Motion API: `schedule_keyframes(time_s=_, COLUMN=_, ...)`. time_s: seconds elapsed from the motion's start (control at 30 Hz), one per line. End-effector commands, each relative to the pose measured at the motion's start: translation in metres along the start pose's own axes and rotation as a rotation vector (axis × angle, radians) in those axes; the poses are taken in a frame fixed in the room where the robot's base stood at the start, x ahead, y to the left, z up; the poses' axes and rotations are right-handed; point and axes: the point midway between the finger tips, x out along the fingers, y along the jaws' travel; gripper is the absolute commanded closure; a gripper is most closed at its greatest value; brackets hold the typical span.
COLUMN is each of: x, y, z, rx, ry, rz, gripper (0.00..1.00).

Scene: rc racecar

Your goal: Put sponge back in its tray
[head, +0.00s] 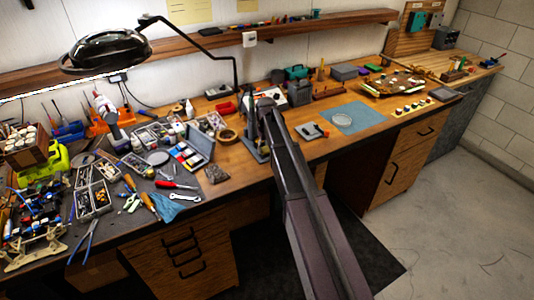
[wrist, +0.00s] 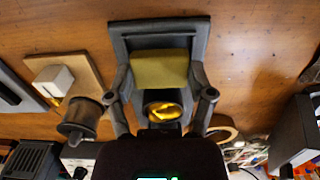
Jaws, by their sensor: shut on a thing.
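The sponge (wrist: 160,70) is a yellow-green block in the middle of the wrist view. My gripper (wrist: 159,78) is shut on it, with one finger at each side. A dark grey tray (wrist: 157,27) with a raised rim shows behind and beyond the sponge, on the wooden bench. The sponge overlaps the tray's near part in the picture; I cannot tell whether it touches the tray. A dark round holder with a golden filling (wrist: 165,111) sits just below the sponge in the picture. In the head view my gripper (head: 264,104) is over the bench and the sponge is hidden.
Left of the tray, a wooden board (wrist: 90,72) carries a white block and a dark cylinder. A tape roll (wrist: 222,127) lies at the lower right. The lamp (head: 105,50) arches over the left bench, which is crowded with tools. A blue mat (head: 352,118) lies to the right.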

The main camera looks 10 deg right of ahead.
Motion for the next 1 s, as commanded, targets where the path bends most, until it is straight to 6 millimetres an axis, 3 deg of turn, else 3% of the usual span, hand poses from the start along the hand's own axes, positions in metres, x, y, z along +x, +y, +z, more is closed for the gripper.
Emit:
schedule_keyframes(time_s=0.1, x=0.0089, y=0.0002, z=0.0, rx=0.0, ry=0.0, rz=0.0, gripper=0.69)
schedule_keyframes(time_s=0.67, x=0.0131, y=0.0005, z=0.0001, rx=0.0, ry=0.0, rz=0.0, gripper=0.69)
schedule_keyframes(time_s=0.7, x=0.013, y=0.0005, z=0.0001, rx=0.0, ry=0.0, rz=0.0, gripper=0.28)
schedule_keyframes(time_s=0.8, x=0.0121, y=0.0006, z=0.0001, rx=0.0, ry=0.0, rz=0.0, gripper=0.0)
schedule_keyframes(time_s=1.0, x=0.0121, y=0.0006, z=0.0002, rx=0.0, ry=0.0, rz=0.0, gripper=0.0)
